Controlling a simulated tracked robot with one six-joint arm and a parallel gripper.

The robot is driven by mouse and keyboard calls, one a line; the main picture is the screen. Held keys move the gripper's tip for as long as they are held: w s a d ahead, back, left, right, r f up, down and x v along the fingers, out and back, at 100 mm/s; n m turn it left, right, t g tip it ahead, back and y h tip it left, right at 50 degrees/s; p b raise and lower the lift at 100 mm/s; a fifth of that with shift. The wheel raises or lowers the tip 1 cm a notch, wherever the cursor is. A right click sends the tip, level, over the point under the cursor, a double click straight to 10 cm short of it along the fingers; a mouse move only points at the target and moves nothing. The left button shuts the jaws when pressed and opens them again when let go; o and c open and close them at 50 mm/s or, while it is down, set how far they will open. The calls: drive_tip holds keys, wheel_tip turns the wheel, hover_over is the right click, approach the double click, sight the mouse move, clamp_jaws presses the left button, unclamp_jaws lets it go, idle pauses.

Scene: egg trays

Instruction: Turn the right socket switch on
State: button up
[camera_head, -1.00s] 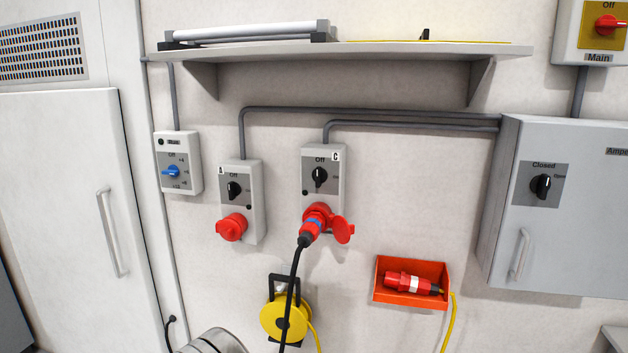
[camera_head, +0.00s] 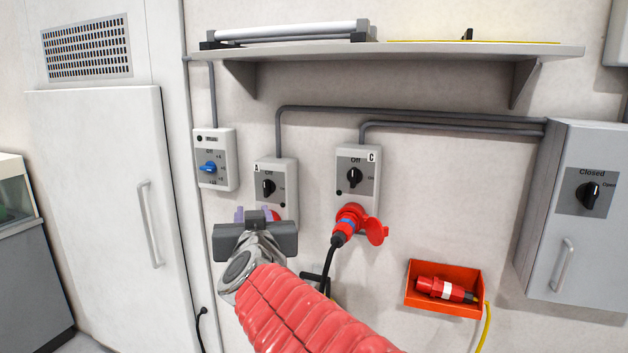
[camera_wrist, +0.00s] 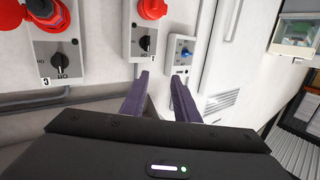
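The right socket box C (camera_head: 343,205) is on the wall, with a black rotary switch (camera_head: 354,177) under the word Off. The knob stands about upright. A red plug (camera_head: 349,219) with a black cable sits in its socket, and the red lid hangs to the right. In the wrist view the scene is upside down and this switch (camera_wrist: 62,59) is at the left. My gripper (camera_head: 253,213) is in front of the lower part of socket box A, left of and below the right switch. Its purple fingers (camera_wrist: 160,76) are apart and empty.
Socket box A (camera_head: 289,185) and a box with a blue knob (camera_head: 208,167) are to the left. A shelf (camera_head: 440,50) runs above. An orange tray (camera_head: 450,308) holds a red connector. A grey cabinet (camera_head: 585,245) stands at the right. Bare wall lies between socket C and the cabinet.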

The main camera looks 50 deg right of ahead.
sight(352, 178)
drive_tip(key=s+d+r+m+g+h, duration=0.1)
drive_tip(key=s+d+m+g+h, duration=0.5)
drive_tip(key=d, duration=0.8)
drive_tip(key=s+g+h, duration=0.1)
drive_tip(key=s, duration=0.2)
drive_tip(key=shift+r, duration=0.4)
drive_tip(key=x, duration=1.3)
drive_tip(key=shift+w+d, duration=0.2)
drive_tip(key=shift+d, duration=0.05)
drive_tip(key=shift+c, duration=0.4)
clamp_jaws()
